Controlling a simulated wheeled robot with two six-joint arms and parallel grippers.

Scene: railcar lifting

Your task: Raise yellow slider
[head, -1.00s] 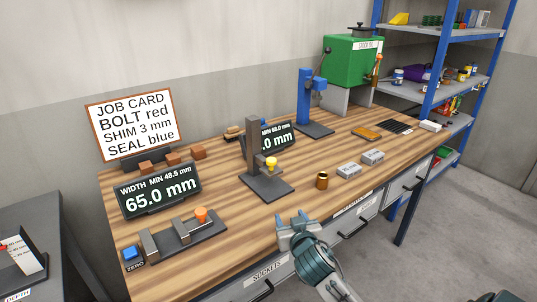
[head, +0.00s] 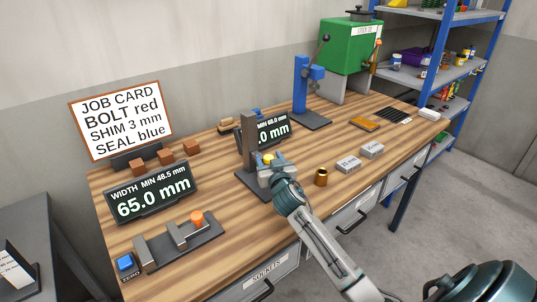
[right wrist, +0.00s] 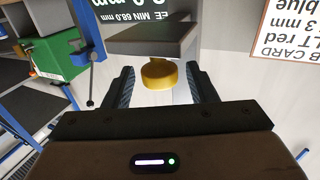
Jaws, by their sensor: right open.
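The yellow slider knob (head: 268,158) sits on the upright height gauge with a dark post (head: 249,140) and a flat dark base. In the right wrist view the round yellow knob (right wrist: 160,74) lies between the two fingers, near their tips, below a grey block in the picture. My right gripper (head: 271,167) is at the knob, covering part of it and of the base in the head view. Its jaws (right wrist: 162,84) are open, with a visible gap on each side of the knob. My left gripper is not in view.
A display (head: 271,129), partly hidden by the post, stands behind the gauge. A width gauge with an orange knob (head: 197,218) lies front left. A blue press (head: 301,92) stands behind.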

